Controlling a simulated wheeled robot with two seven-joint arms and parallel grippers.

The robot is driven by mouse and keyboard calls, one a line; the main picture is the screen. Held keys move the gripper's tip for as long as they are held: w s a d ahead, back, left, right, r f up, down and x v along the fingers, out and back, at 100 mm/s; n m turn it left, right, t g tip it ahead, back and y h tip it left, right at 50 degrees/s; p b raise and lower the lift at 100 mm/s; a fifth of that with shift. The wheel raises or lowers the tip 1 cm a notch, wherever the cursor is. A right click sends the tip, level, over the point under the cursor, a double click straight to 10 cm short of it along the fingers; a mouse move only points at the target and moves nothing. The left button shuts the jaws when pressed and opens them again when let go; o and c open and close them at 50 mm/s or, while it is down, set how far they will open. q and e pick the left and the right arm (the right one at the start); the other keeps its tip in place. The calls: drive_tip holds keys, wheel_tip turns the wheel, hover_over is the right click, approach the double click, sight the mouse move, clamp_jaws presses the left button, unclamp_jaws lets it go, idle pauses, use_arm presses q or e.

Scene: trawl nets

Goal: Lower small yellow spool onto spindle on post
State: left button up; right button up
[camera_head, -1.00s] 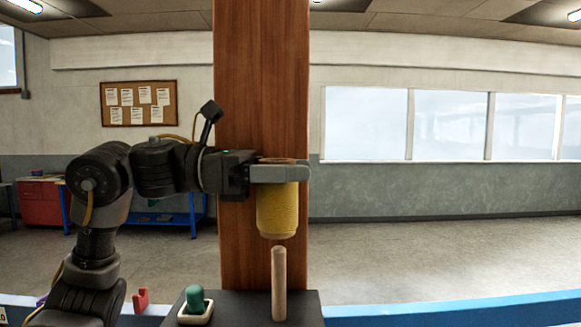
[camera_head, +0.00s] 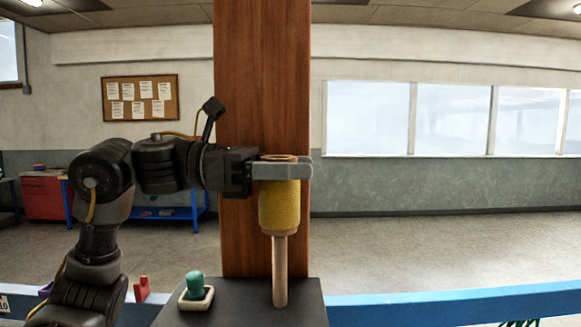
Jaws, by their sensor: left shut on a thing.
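The small yellow spool (camera_head: 279,207) is held upright by my left gripper (camera_head: 283,170), which is shut around its top end. The pale wooden spindle (camera_head: 279,272) stands upright on a dark shelf (camera_head: 240,303) in front of the brown wooden post (camera_head: 262,80). The spool's lower end is in line with the spindle and meets its visible upper part. The spindle's tip is hidden, and I cannot tell whether it is inside the spool or behind it. My right gripper is not in view.
A green knob (camera_head: 195,285) in a pale square dish (camera_head: 196,298) sits on the shelf left of the spindle. A blue rail (camera_head: 450,306) runs along the front. A red hooked piece (camera_head: 142,289) is near my left arm. The space right of the post is clear.

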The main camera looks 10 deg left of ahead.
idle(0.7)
use_arm(q)
drive_tip(key=shift+f, duration=0.15)
drive_tip(key=shift+f+b, duration=4.9)
drive_tip(key=shift+f, duration=0.9)
drive_tip(key=o, duration=1.2)
